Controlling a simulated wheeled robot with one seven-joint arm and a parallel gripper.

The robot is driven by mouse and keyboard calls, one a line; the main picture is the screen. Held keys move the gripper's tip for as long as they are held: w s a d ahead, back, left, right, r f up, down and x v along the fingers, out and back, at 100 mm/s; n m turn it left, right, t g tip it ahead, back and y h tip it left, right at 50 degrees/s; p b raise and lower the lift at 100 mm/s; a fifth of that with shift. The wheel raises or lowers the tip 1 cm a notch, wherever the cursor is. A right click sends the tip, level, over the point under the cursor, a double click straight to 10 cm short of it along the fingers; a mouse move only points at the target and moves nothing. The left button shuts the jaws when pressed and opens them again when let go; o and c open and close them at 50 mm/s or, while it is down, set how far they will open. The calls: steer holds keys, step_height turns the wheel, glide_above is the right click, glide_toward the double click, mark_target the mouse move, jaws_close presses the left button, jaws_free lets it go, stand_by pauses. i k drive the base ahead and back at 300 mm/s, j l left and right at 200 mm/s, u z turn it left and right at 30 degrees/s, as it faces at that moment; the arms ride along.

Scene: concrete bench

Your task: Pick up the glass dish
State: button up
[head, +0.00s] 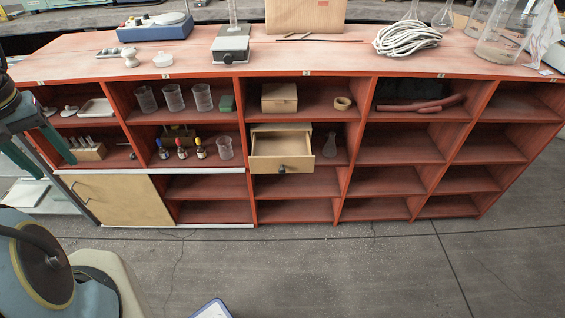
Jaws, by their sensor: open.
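I cannot make out a clear glass dish for certain. In the top left shelf compartment, a pale, shallow rectangular dish (97,107) lies flat beside two small whitish pieces, one of them a knobbed round piece (69,111); whether any is glass I cannot tell. My gripper (56,166) is at the left edge of the head view, in front of the left end of the shelf. Its teal fingers are apart with nothing seen between them. It appears below and left of these pieces in the picture, and its depth is unclear.
The red shelf unit (355,186) has many compartments. Clear beakers (173,97) stand in the second top one. An open wooden drawer (281,153) juts out mid-shelf. A tan sliding panel (116,200) covers the lower left. Coiled cable (407,38) and glass flasks crowd the top right.

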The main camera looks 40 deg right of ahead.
mark_target(160, 65)
steer(key=i+l+z, duration=0.1)
steer(key=i+z, duration=0.25)
steer(key=i, duration=0.6)
